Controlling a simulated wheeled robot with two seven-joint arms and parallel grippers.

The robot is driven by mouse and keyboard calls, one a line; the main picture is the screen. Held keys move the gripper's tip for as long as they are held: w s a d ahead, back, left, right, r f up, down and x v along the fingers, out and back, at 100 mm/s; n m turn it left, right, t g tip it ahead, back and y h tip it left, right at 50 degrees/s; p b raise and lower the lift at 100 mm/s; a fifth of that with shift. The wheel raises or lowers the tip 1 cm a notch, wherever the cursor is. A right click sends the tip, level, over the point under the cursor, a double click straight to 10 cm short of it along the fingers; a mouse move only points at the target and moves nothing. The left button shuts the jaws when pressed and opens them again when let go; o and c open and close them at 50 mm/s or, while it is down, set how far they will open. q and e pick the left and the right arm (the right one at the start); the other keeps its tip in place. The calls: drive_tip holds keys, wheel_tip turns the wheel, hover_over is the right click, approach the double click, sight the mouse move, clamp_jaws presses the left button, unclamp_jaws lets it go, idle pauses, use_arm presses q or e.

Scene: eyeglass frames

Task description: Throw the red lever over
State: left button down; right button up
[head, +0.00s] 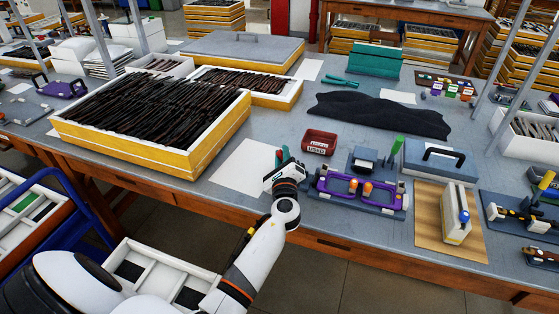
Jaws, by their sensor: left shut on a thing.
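My left gripper (284,160) reaches over the front of the bench, just left of the purple frame fixture (352,185). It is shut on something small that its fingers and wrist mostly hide. A small teal patch shows at its fingertips. I cannot make out a red lever; it may be hidden by the gripper. My right gripper is not in view.
A red tray (319,142) sits behind the gripper. White paper (238,170) lies to its left, beside the yellow crate of dark frames (175,155). A wooden board (422,222) with a white block and blue knob stands right. A black cloth (380,115) lies behind.

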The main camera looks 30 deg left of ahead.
use_arm(q)
drive_tip(key=m, duration=0.1)
drive_tip(key=d+r+m+t, duration=0.1)
drive_tip(key=d+m+b, duration=0.1)
drive_tip(key=m, duration=0.1)
drive_tip(key=shift+w+r+t, duration=0.2)
drive_tip(key=shift+r+t, duration=0.05)
drive_tip(key=shift+t, duration=0.05)
drive_tip(key=shift+w+d+r+m+t+h+b, duration=0.15)
drive_tip(key=shift+d+m+t, duration=0.2)
drive_tip(key=shift+m, duration=0.4)
drive_tip(key=shift+w+d+r+m+t+h+b, duration=0.1)
drive_tip(key=shift+d+r+m+t, duration=0.1)
drive_tip(key=shift+d+m, duration=0.4)
drive_tip(key=shift+w+d+r+m+t+h+b, duration=0.15)
drive_tip(key=shift+d+m+t, duration=0.1)
drive_tip(key=shift+m, duration=0.6)
drive_tip(key=shift+s, duration=0.1)
drive_tip(key=c, duration=1.3)
unclamp_jaws()
drive_tip(key=shift+v, duration=3.8)
